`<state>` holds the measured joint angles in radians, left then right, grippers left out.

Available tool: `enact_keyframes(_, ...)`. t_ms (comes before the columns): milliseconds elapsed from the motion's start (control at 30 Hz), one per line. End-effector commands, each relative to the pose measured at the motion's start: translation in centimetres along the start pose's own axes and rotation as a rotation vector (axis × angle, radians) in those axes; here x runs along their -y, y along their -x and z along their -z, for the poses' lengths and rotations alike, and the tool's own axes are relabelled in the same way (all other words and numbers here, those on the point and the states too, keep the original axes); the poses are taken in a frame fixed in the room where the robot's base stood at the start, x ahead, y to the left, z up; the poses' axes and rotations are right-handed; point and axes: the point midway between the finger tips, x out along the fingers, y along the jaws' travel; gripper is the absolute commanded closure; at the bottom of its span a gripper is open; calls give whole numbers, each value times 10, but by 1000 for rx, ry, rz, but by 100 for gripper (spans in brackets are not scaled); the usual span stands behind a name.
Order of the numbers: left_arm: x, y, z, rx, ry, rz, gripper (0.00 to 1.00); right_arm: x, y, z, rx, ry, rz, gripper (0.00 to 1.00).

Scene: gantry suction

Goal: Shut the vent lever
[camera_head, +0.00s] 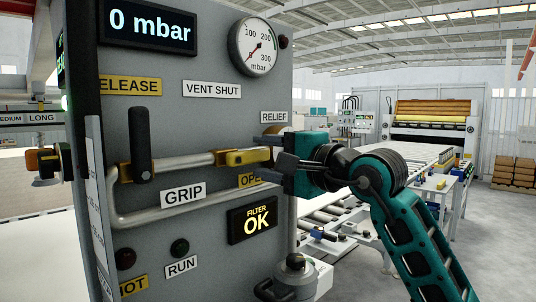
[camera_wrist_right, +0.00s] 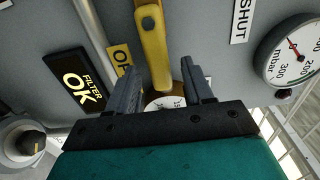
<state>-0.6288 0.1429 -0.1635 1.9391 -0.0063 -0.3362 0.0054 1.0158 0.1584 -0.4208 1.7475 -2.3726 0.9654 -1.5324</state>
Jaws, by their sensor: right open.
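The vent lever (camera_head: 240,158) is a yellow handle on the grey panel. It lies nearly level, below the VENT SHUT label (camera_head: 212,90) and just above the OPEN label (camera_head: 250,180), which is partly hidden. My right gripper (camera_head: 274,152) is at the lever's right end, with its fingers pointing left to the panel. In the right wrist view the yellow lever (camera_wrist_right: 153,50) runs down between the two spread fingers of the gripper (camera_wrist_right: 162,88), with gaps visible on both sides. The gripper is open. My left gripper is not in view.
A black handle (camera_head: 140,145) stands upright left of the lever, between RELEASE and GRIP labels. A pipe (camera_head: 140,218) runs along the panel below. The gauge (camera_head: 254,46) reads near zero, and the display (camera_head: 149,26) shows 0 mbar. A roller conveyor (camera_head: 395,168) lies behind my right arm.

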Motion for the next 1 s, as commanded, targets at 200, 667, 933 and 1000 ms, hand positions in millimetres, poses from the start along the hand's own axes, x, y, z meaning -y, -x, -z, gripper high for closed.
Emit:
enact_keyframes(200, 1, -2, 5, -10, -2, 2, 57, 0, 0, 0, 0, 0, 0, 49)
enact_keyframes(667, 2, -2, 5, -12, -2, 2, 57, 0, 0, 0, 0, 0, 0, 92)
enact_keyframes(933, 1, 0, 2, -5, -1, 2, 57, 0, 0, 0, 0, 0, 0, 100)
enact_keyframes(1000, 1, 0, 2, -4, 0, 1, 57, 0, 0, 0, 0, 0, 0, 100)
